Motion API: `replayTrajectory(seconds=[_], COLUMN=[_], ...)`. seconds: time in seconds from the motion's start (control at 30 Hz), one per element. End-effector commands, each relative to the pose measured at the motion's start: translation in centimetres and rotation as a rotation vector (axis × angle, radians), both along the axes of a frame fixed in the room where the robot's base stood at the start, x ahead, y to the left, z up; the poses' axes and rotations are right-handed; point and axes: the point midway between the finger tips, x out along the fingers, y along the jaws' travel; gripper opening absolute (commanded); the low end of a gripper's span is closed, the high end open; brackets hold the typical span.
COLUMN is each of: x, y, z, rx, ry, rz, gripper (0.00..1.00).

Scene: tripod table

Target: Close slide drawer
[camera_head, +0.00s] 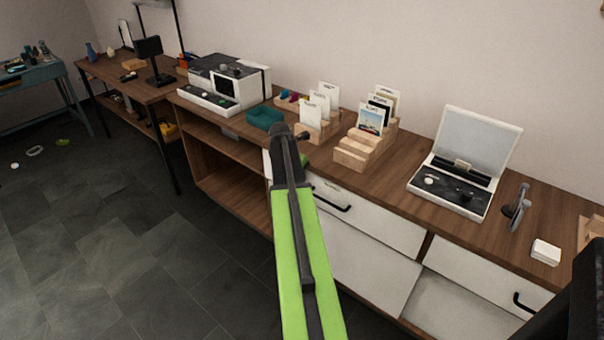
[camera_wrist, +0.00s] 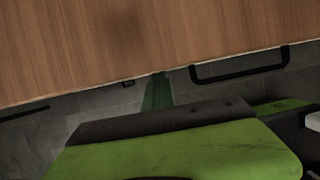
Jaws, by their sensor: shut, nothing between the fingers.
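A white drawer (camera_head: 385,222) with a black bar handle sits under the wooden countertop, in the middle of the head view. A white strip shows left of my arm near the drawer's left end; my arm hides the part between, so I cannot tell how far the drawer stands out. A second white drawer (camera_head: 480,272) with a black handle is further right. My gripper (camera_head: 302,157) is shut and empty, mostly hidden behind my arm, close to the counter's front edge. In the wrist view a black handle (camera_wrist: 240,68) shows beyond the wooden top's edge, apart from my green gripper body.
The countertop (camera_head: 400,200) holds wooden card racks (camera_head: 365,150), a teal tray (camera_head: 265,117), a white-and-black machine (camera_head: 235,80) and an open white case (camera_head: 455,185). An open shelf (camera_head: 225,170) is left of the drawers. The dark tiled floor at left is mostly clear.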

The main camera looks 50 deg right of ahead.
Motion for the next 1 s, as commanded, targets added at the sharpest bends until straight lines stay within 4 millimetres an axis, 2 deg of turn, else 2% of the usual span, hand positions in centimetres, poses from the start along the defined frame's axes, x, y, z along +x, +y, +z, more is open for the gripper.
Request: replayTrajectory(seconds=[0.07, 0.23, 0.27, 0.3, 0.4, 0.5, 0.63, 0.73, 1.0], x=[0.1, -0.1, -0.2, -0.1, -0.1, -0.1, -0.1, -0.1, 0.0], y=[0.4, 4.0, 4.5, 4.6, 5.5, 6.5, 7.4, 7.7, 7.8], z=[0.2, 0.2, 0.8, 2.5, 5.0, 7.2, 9.1, 9.6, 9.3], rx=[-0.011, 0.003, 0.005, 0.005, 0.006, 0.007, 0.008, 0.008, 0.008], ry=[-0.006, -0.002, -0.001, 0.0, -0.001, -0.001, 0.0, 0.0, -0.001], rz=[0.004, 0.002, 0.0, -0.001, -0.002, -0.002, -0.002, -0.003, -0.004], gripper=[0.0, 0.0, 0.0, 0.0, 0.0, 0.0, 0.0, 0.0, 0.0])
